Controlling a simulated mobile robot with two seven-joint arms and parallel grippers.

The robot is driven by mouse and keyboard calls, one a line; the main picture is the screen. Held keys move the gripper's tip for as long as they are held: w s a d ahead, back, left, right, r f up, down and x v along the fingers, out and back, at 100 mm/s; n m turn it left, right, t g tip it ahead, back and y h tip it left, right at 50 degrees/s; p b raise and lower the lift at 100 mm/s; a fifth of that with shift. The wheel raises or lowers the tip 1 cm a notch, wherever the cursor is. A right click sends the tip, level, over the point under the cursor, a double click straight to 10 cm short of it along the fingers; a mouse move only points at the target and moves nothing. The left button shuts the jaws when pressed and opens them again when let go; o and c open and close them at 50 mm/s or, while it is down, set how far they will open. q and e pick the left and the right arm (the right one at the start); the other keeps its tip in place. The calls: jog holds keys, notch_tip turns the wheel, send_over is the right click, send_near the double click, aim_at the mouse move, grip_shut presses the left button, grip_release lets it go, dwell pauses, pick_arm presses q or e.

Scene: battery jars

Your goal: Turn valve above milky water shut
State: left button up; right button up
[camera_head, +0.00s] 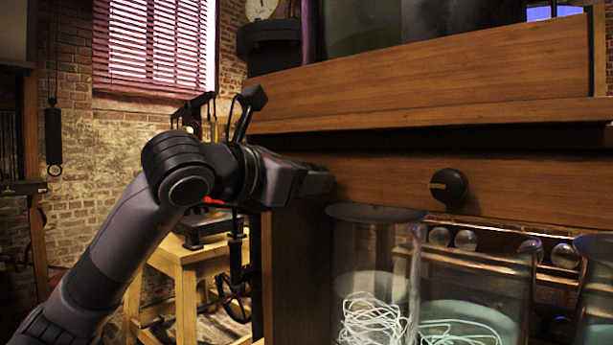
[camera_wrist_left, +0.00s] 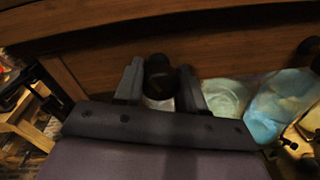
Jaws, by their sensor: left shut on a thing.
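My left gripper (camera_head: 325,180) is at the wooden front panel, above the left glass jar (camera_head: 347,260). In the left wrist view its two fingers stand on either side of a dark round valve knob (camera_wrist_left: 160,75), shut on it; in the head view the gripper hides that knob. A second black knob (camera_head: 448,186) with a pale pointer mark sits on the panel to the right. Below are the left jar with white strands, a middle jar (camera_head: 470,290) with pale greenish liquid and a right jar (camera_head: 597,290). Which liquid is the milky one I cannot tell for sure. My right gripper is not in view.
A wooden ledge (camera_head: 430,118) juts out above the panel. A wooden stand (camera_head: 185,275) with dark apparatus is behind my left arm. Several glass balls (camera_head: 466,240) sit behind the jars. The floor at left is partly hidden by my arm.

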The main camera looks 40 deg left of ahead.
pick_arm(q)
jog(key=m, duration=0.4)
jog(key=shift+r+m+y, duration=0.1)
jog(key=shift+m+y, duration=0.2)
jog(key=shift+m, duration=0.3)
jog(key=o, duration=0.8)
jog(key=shift+s, duration=0.1)
jog(key=s, duration=0.4)
jog(key=s+b, duration=0.1)
jog(key=s, duration=0.2)
jog(key=shift+a+r, duration=0.25)
jog(key=shift+r, duration=0.05)
